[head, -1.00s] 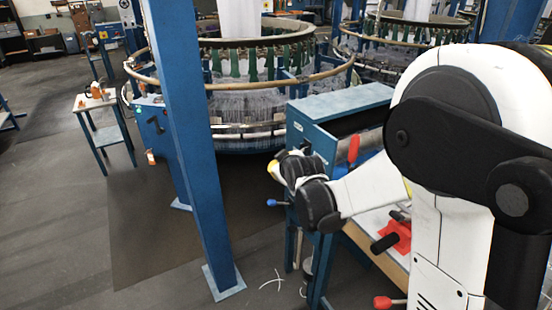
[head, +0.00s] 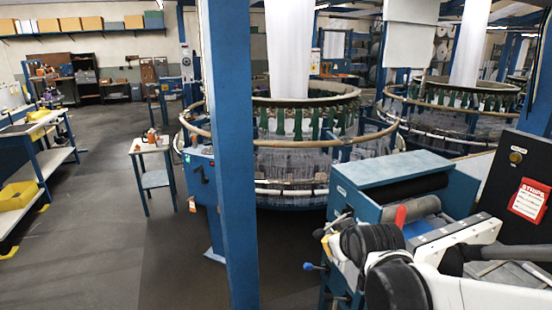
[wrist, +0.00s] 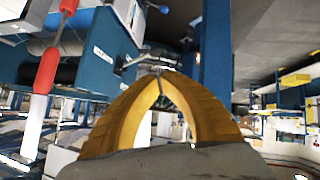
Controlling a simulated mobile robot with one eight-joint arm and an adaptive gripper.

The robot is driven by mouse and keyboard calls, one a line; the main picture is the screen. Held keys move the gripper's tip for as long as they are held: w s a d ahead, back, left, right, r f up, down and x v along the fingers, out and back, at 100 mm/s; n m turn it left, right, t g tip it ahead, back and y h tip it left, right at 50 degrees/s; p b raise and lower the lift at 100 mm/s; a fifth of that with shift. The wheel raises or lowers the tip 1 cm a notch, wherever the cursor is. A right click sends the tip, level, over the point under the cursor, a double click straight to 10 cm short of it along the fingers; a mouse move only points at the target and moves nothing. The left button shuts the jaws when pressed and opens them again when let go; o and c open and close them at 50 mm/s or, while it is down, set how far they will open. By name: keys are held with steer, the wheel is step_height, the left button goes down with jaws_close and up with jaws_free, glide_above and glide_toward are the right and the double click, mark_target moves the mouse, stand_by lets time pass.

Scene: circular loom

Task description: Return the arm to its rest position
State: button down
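My arm (head: 395,285) shows at the lower right of the head view, folded low in front of a blue machine cabinet. My gripper shows in the wrist view (wrist: 160,74) as two yellow fingers that curve together and meet at their tips. No object is seen between them. In the head view only a small yellow part of the gripper shows beyond the dark wrist joints, so its tips are hard to make out there.
The blue cabinet (head: 390,180) with rollers and a red-handled lever (head: 400,216) stands close to my arm. A blue post (head: 229,150) rises left of it. The circular loom (head: 290,150) is behind. A small table (head: 150,147) and open floor (head: 95,215) lie left.

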steer(key=s+m+g, duration=0.1)
steer(key=s+m, duration=0.1)
steer(key=s, duration=0.9)
steer(key=s+d+f+m+g, duration=0.1)
steer(key=s+m+g, duration=0.1)
steer(key=s, duration=0.9)
steer(key=shift+s+d+f+b, duration=0.15)
steer(key=shift+d+b, duration=0.15)
